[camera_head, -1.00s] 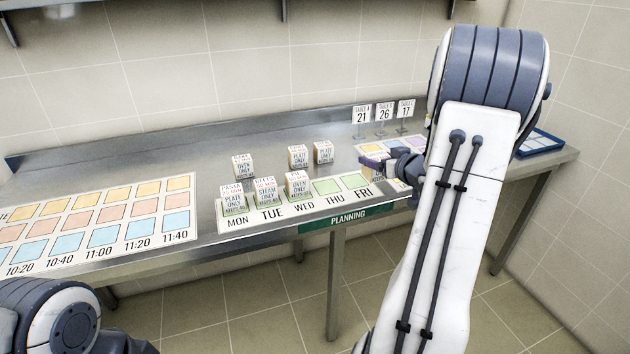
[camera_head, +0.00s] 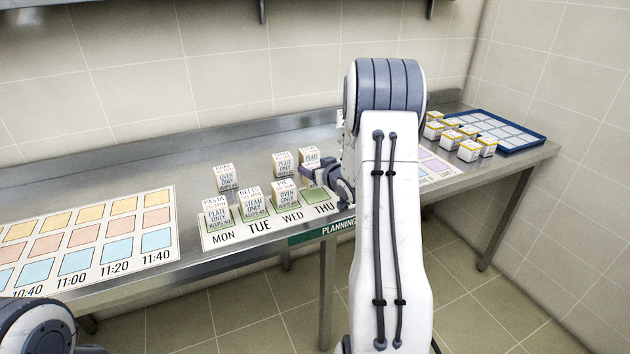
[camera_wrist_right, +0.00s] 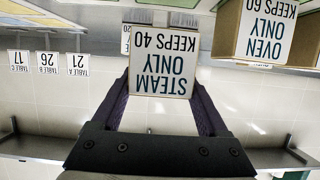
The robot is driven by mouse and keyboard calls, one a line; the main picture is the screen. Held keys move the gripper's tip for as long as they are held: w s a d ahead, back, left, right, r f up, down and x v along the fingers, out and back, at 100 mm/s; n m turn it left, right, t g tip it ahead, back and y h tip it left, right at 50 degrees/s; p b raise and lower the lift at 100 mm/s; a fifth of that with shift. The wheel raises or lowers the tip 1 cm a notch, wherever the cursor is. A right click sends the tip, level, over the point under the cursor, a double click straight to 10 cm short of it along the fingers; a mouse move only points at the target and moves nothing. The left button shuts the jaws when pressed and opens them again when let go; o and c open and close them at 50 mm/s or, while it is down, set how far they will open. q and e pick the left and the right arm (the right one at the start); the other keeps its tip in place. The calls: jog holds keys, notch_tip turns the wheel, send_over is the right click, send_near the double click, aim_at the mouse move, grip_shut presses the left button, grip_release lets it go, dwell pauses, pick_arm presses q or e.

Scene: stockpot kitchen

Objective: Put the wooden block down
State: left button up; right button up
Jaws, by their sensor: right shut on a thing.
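My right gripper (camera_head: 325,182) is low over the planning mat, beside the THU square. In the right wrist view its two purple fingers (camera_wrist_right: 163,92) are shut on the wooden block (camera_wrist_right: 163,60), whose label reads STEAM ONLY KEEPS 40 upside down. In the head view I cannot make out the held block, as the hand and arm cover that place. I cannot tell whether it touches the mat. The planning mat (camera_head: 218,237) has its THU square (camera_head: 316,196) partly in view and looking bare; FRI is hidden behind my arm. My left gripper is out of view.
Labelled blocks stand on MON (camera_head: 217,212), TUE (camera_head: 252,208) and WED (camera_head: 284,194), with more behind (camera_head: 225,177). An OVEN ONLY block (camera_wrist_right: 255,32) is close beside the held one. Yellow-and-white blocks (camera_head: 470,150) and a blue tray (camera_head: 545,140) are at right.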

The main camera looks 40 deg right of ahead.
notch_tip(320, 180, down, 4)
dwell(0.4)
jog(key=shift+f, duration=0.15)
jog(key=o, duration=1.4)
